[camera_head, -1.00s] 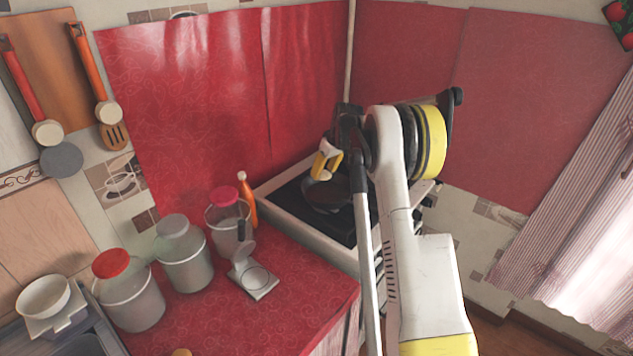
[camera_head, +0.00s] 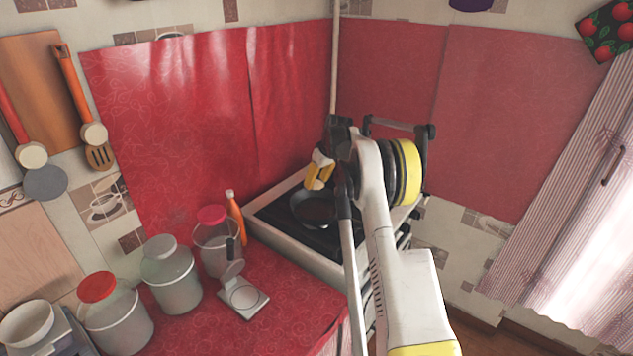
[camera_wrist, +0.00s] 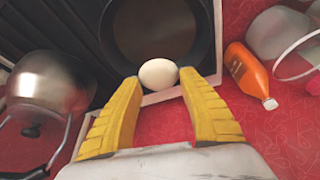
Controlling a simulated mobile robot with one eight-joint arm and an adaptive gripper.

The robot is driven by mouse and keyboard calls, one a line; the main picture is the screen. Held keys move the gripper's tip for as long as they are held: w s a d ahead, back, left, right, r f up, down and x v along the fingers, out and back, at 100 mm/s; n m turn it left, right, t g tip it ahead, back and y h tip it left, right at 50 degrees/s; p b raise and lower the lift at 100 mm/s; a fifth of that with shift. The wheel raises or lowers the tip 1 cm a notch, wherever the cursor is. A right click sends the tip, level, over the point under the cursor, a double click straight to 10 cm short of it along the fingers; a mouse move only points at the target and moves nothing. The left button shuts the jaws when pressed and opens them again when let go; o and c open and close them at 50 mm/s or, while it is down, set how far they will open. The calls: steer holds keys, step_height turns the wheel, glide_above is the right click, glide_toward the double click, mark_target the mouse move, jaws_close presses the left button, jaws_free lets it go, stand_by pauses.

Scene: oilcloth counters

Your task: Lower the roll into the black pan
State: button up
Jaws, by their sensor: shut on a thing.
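The roll (camera_wrist: 158,74) is a small, pale, egg-shaped piece, held between the yellow fingertips of my gripper (camera_wrist: 160,79). In the wrist view it overlaps the near rim of the black pan (camera_wrist: 155,32); how high it is above the pan I cannot tell. In the head view the round, dark pan (camera_head: 313,207) sits on the stove top, and my gripper (camera_head: 318,181) is above its back edge. The roll cannot be made out clearly there.
A metal kettle (camera_wrist: 48,88) stands left of the pan in the wrist view. An orange bottle (camera_wrist: 249,74) is on the right. Several jars, including a red-lidded one (camera_head: 112,312), and a small scale-like stand (camera_head: 243,297) occupy the red counter (camera_head: 285,310).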

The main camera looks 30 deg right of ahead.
steer(key=shift+f, duration=0.15)
steer(key=b, duration=0.4)
glide_above(315, 209)
steer(key=s, duration=0.1)
steer(key=shift+s+f, duration=0.1)
steer(key=shift+f, duration=2.75)
steer(key=shift+f+b, duration=1.3)
steer(key=shift+f, duration=1.25)
steer(key=shift+a, duration=0.1)
steer(key=o, duration=1.2)
steer(key=shift+r, duration=0.1)
